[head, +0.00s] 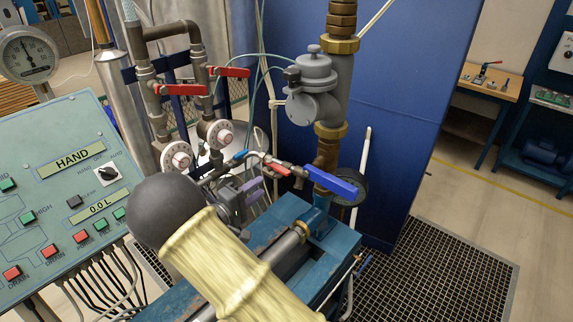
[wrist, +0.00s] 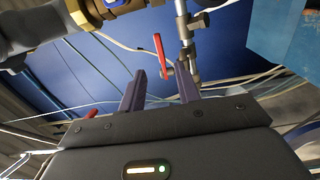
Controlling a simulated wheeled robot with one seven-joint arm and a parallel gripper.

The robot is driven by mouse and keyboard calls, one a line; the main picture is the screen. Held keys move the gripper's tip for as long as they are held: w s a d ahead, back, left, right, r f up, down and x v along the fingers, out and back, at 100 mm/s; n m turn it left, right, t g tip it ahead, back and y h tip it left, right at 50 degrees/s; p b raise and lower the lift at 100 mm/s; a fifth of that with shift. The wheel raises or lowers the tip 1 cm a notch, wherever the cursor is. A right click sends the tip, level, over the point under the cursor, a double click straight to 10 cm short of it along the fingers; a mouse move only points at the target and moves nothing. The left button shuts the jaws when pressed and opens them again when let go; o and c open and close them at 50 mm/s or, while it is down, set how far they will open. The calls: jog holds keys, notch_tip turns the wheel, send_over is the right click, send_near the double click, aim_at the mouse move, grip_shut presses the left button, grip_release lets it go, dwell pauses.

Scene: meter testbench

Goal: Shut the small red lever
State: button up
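The small red lever (head: 278,168) is on the thin pipe in the middle of the head view, left of a blue-handled valve. In the wrist view a red lever (wrist: 158,50) stands out beside a metal pipe fitting, and its lower end appears between my two fingers. My gripper (wrist: 161,74) is open, with a clear gap between the dark fingers. In the head view my gripper (head: 255,188) is just below and left of the small red lever, partly hidden by my arm. I cannot tell whether either finger touches the lever.
A blue valve handle (head: 332,182) is close on the right. Two larger red levers (head: 181,89) (head: 230,72) sit on upright pipes behind, above round white dials (head: 177,156). A green control panel (head: 62,195) stands at left. The floor grate (head: 450,265) at right is clear.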

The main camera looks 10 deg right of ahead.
aim_at(280, 172)
jog(key=p+x, duration=0.4)
jog(key=x, duration=0.7)
jog(key=shift+w+d+r, duration=0.1)
jog(key=shift+w+d, duration=0.05)
jog(key=shift+d, duration=0.2)
jog(key=shift+w+d+p, duration=0.35)
jog(key=shift+d, duration=0.1)
grip_shut()
